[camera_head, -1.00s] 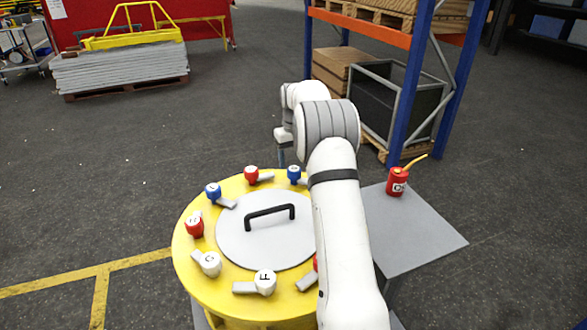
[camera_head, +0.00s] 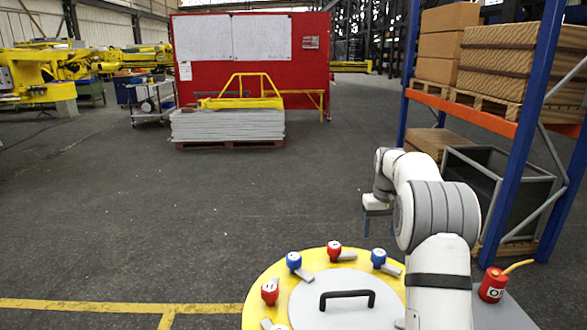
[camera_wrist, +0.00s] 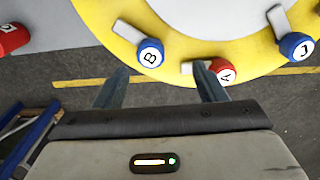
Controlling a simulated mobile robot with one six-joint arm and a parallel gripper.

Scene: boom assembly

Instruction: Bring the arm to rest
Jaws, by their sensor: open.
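My arm reaches forward over the right side of a round yellow drum-like fixture in the head view, bent at the elbow. My gripper (camera_wrist: 160,92) shows in the wrist view with its two fingers apart and nothing between them. In the head view my gripper (camera_head: 378,223) hangs beyond the far edge of the yellow fixture (camera_head: 262,290), partly hidden by my wrist. In the wrist view the fixture's yellow rim (camera_wrist: 112,40) lies beyond the fingertips, with a blue knob marked B (camera_wrist: 150,53) and a red knob (camera_wrist: 222,72) near them. I cannot see any contact.
A grey lid with a black handle (camera_head: 347,293) tops the fixture, ringed by several red and blue knobs. A red can (camera_head: 493,285) stands on a grey side table at right. A blue-and-orange rack (camera_head: 520,140) stands behind it. Open floor lies ahead and left.

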